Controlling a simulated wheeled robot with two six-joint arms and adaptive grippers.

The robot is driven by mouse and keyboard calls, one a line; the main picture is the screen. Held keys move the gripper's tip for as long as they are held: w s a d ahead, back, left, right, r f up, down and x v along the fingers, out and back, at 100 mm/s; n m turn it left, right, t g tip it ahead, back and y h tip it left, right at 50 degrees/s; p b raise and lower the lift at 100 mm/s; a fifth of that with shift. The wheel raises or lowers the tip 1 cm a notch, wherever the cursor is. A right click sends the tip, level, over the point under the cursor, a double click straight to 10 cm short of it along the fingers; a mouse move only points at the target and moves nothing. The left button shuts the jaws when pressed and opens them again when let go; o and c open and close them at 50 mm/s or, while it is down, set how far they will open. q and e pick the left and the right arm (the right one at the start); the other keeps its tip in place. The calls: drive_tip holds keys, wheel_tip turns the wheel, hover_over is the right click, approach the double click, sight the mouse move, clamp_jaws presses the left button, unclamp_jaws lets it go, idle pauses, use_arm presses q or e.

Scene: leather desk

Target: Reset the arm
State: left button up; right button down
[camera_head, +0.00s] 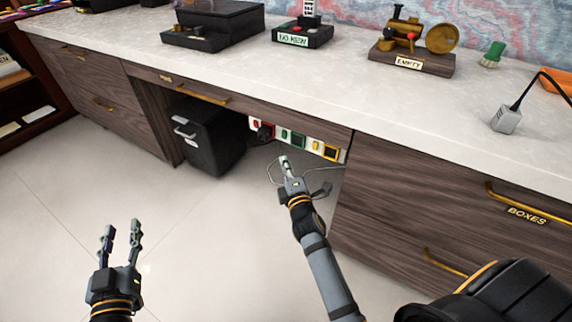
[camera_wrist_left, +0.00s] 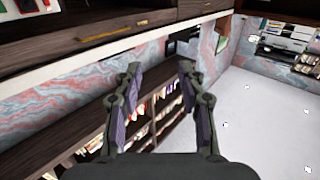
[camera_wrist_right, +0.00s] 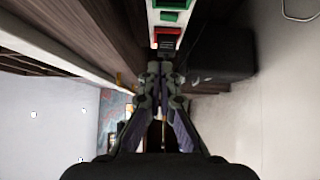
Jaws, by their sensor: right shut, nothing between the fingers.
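My left gripper (camera_head: 121,228) is open and empty over the pale tiled floor, at the lower left of the head view. Its parted fingers also show in the left wrist view (camera_wrist_left: 161,68). My right arm reaches forward into the knee space under the desk. My right gripper (camera_head: 285,163) is shut and empty, in front of the coloured socket strip (camera_head: 300,139). In the right wrist view its fingertips (camera_wrist_right: 160,68) meet just below a red socket (camera_wrist_right: 166,37) with a dark plug at it. I cannot tell whether the fingertips touch the plug.
A black bin (camera_head: 207,135) stands in the knee space, left of my right gripper. The drawer front labelled BOXES (camera_head: 450,215) is close on the right. The desk top (camera_head: 330,75) overhangs above. Open floor (camera_head: 190,250) lies between my grippers.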

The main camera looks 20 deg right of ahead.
use_arm(q)
wheel_tip(320, 180, down, 2)
drive_tip(key=shift+s+g, duration=0.15)
drive_tip(key=shift+g, duration=0.25)
use_arm(e)
drive_tip(key=shift+s, duration=0.45)
